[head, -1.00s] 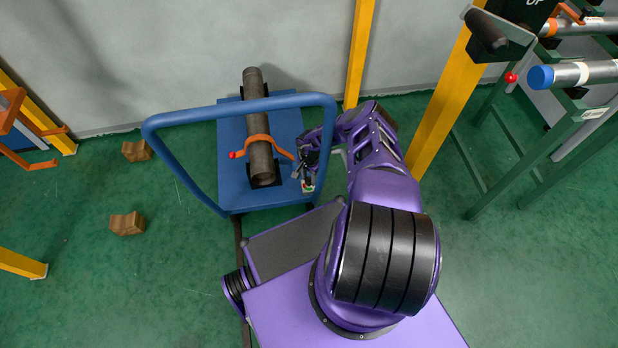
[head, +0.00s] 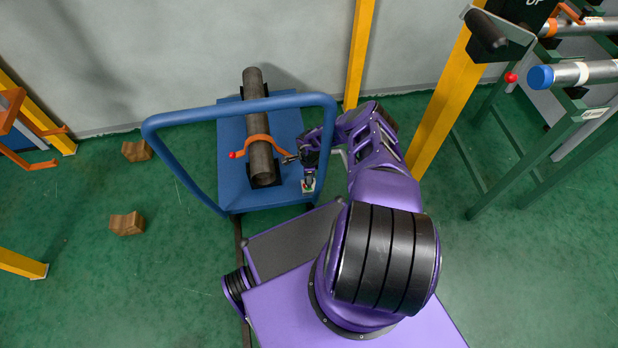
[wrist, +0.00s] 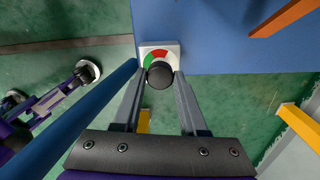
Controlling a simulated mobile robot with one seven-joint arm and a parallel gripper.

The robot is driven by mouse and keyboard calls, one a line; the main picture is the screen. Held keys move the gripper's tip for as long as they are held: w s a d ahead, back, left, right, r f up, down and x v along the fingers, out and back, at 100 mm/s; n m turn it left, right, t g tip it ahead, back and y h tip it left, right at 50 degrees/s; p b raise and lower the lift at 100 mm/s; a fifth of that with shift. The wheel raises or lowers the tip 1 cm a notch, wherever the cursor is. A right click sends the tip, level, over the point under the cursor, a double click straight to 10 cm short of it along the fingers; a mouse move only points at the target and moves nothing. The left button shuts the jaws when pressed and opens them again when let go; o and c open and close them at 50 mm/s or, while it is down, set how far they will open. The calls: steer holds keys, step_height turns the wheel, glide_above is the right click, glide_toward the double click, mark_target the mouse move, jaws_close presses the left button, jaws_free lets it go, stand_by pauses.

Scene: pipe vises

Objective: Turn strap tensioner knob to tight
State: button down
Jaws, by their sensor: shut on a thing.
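The tensioner knob (wrist: 160,77) is a round black knob in the wrist view. Behind it is a white plate (wrist: 173,46) with a dial, green at left and red at top. My gripper (wrist: 161,73) is shut on the knob, one finger on each side. No pointer mark on the knob is visible. In the head view the plate (head: 308,187) sits at the right edge of the blue cart (head: 285,187); my gripper (head: 308,178) covers the knob there. An orange strap (head: 259,137) crosses a dark pipe (head: 254,90) on the cart.
The cart's blue handle (head: 240,105) arches over the pipe and passes close beside my gripper in the wrist view (wrist: 75,125). Yellow posts (head: 358,50) and a green pipe rack (head: 510,160) stand at right. Brown blocks (head: 127,224) lie on the floor at left.

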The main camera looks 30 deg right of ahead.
steer(key=m, duration=0.5)
steer(key=shift+m, duration=0.3)
steer(key=m, duration=0.5)
steer(key=shift+m, duration=0.3)
steer(key=shift+c, duration=2.2)
jaws_free()
step_height(320, 180, up, 18)
steer(key=p, duration=0.4)
steer(key=shift+f+p, duration=0.25)
steer(key=shift+p, duration=0.05)
